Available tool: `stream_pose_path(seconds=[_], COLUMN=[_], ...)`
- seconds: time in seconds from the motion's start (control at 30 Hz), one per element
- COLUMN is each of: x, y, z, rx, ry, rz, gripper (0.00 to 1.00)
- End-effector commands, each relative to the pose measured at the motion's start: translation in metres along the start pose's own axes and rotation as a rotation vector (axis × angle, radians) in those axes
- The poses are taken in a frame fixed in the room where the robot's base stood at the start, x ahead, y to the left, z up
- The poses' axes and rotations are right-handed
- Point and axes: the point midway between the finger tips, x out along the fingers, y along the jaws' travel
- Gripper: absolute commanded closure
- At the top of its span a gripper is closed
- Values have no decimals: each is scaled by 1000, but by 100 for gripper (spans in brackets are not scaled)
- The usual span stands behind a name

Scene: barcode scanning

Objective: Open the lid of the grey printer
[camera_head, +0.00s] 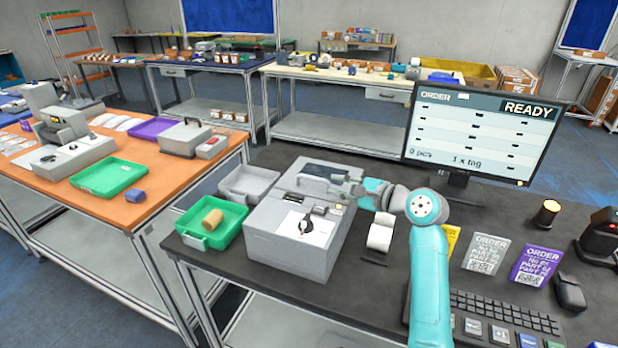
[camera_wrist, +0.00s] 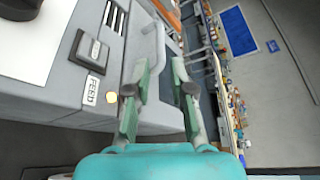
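The grey printer (camera_head: 290,238) stands on the dark table, left of my arm. Its lid (camera_head: 300,180), with a dark window, lies down on the body as far as I can tell. My gripper (camera_head: 348,189) is at the printer's right side, close to the lid's edge. In the wrist view the two fingers of my gripper (camera_wrist: 164,76) are apart. A pale grey lid handle (camera_wrist: 158,45) shows just beyond and between the fingertips, nearer the left finger. I cannot tell whether a finger touches it. The printer's labelled front panel (camera_wrist: 92,70) is left of the fingers.
A green tray (camera_head: 212,222) with a brown cylinder (camera_head: 212,219) and a grey tray (camera_head: 248,182) are left of the printer. A label roll (camera_head: 380,235) stands right of it. A monitor (camera_head: 480,130) reading READY, order cards and a keyboard (camera_head: 505,318) are further right.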

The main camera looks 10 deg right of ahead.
Motion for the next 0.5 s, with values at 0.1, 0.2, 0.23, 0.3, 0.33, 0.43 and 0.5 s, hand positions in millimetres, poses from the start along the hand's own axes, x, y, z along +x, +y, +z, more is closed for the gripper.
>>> stream_pose_path(seconds=[0.1,0.2,0.23,0.3,0.33,0.43,0.5], x=[19,38,43,56,60,75,84], y=[1,0,0,0,0,0,0], z=[1,2,1,1,1,1,1], rx=[0,-1,-1,-1,-2,-1,-1], ry=[-2,-1,-1,-1,-1,0,0], rz=[2,1,1,1,1,0,-1], gripper=[77,77,77,77,77,77,77])
